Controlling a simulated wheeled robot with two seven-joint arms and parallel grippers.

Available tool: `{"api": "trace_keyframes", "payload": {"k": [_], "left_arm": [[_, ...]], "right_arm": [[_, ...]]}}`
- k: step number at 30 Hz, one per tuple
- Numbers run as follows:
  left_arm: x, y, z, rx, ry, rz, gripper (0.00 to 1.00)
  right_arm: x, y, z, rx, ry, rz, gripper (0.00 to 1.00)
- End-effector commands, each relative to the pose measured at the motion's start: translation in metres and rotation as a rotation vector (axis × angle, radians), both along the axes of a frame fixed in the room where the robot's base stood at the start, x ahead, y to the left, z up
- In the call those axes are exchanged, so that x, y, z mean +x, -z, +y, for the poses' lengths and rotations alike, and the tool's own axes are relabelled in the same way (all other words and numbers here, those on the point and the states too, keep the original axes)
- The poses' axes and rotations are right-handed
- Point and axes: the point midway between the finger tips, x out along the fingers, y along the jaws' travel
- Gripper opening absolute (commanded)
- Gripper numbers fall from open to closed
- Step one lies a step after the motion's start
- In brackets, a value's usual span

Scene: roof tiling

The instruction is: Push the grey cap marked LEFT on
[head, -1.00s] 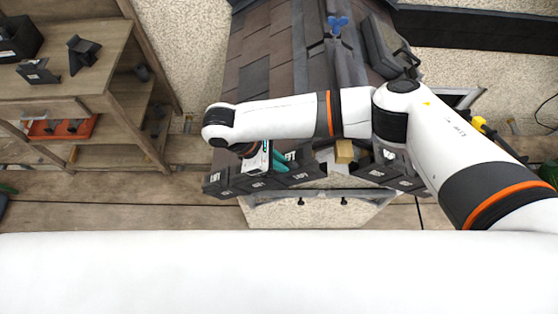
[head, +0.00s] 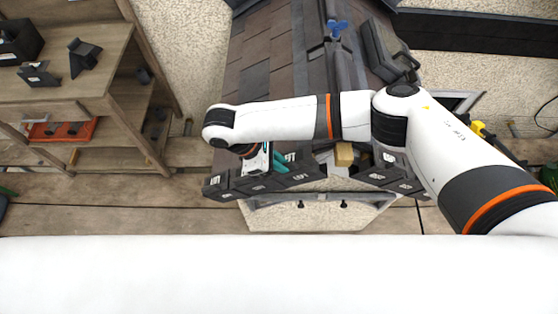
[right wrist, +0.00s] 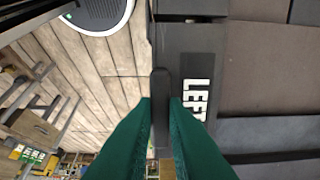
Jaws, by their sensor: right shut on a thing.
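In the head view my right arm reaches in from the right, and my right gripper (head: 262,163) points down at the left part of the roof's lower edge. In the right wrist view its green fingers (right wrist: 160,110) are shut on the dark upright rib of a grey cap (right wrist: 200,55). White letters LEFT show on the cap's face beside the fingers. The cap lies along the roof edge against brown tiles; whether it is fully seated I cannot tell. In the head view several marked dark caps (head: 292,180) line this edge. My left gripper is not in view.
A wooden shelf (head: 112,100) with dark parts and an orange tray (head: 62,131) stands at the left. A blue-handled thing (head: 337,28) sits up on the roof (head: 262,60). A tan block (head: 344,154) lies by the lower edge. Wooden floor (head: 120,208) is clear in front.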

Motion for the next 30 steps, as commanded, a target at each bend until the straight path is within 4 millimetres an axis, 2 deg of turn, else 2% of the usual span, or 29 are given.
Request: {"api": "trace_keyframes", "payload": {"k": [5, 6, 10, 11, 20, 30], "left_arm": [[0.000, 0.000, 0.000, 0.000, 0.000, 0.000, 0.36], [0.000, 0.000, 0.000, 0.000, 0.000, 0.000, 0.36], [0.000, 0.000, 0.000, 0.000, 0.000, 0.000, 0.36], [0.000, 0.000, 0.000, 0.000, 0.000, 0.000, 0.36], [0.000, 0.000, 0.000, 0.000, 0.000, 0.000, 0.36], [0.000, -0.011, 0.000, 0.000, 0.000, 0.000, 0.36]], "right_arm": [[0.000, 0.000, 0.000, 0.000, 0.000, 0.000, 0.00], [0.000, 0.000, 0.000, 0.000, 0.000, 0.000, 0.14], [0.000, 0.000, 0.000, 0.000, 0.000, 0.000, 0.35], [0.000, 0.000, 0.000, 0.000, 0.000, 0.000, 0.38], [0.000, -0.001, 0.000, 0.000, 0.000, 0.000, 0.38], [0.000, -0.016, 0.010, 0.001, 0.000, 0.000, 0.38]]}}
